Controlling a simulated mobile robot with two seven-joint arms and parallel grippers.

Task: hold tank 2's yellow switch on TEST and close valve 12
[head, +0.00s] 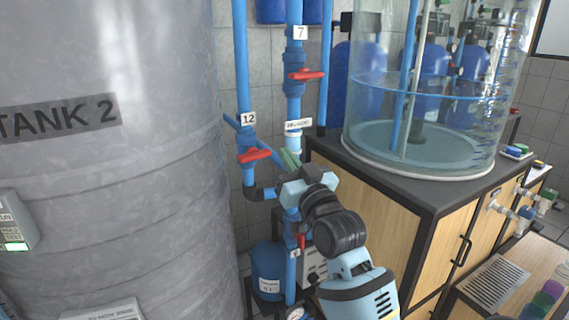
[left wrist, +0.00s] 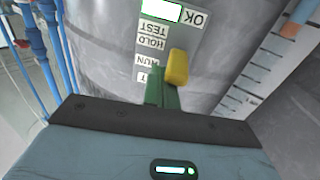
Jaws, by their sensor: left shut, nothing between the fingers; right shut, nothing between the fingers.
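In the left wrist view, the yellow switch (left wrist: 177,68) sits on tank 2's grey panel (left wrist: 193,45), beside the upside-down labels TEST, HOLD and RUN. Its head is nearest HOLD and RUN; its exact setting is unclear. My left gripper (left wrist: 164,88) is shut, with green fingertips right by the switch; whether they touch is unclear. In the head view, valve 12 has a red handle (head: 254,155) lying across its vertical blue pipe, below the tag 12 (head: 248,119). My right gripper (head: 288,158) is shut and empty, just right of that handle, apparently apart from it.
Tank 2 (head: 110,170) fills the left of the head view. Valve 7's red handle (head: 307,75) is above right of valve 12. A clear water tank (head: 420,120) stands on a black-topped cabinet (head: 390,205) at the right. Another blue pipe (head: 291,105) runs close behind my right gripper.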

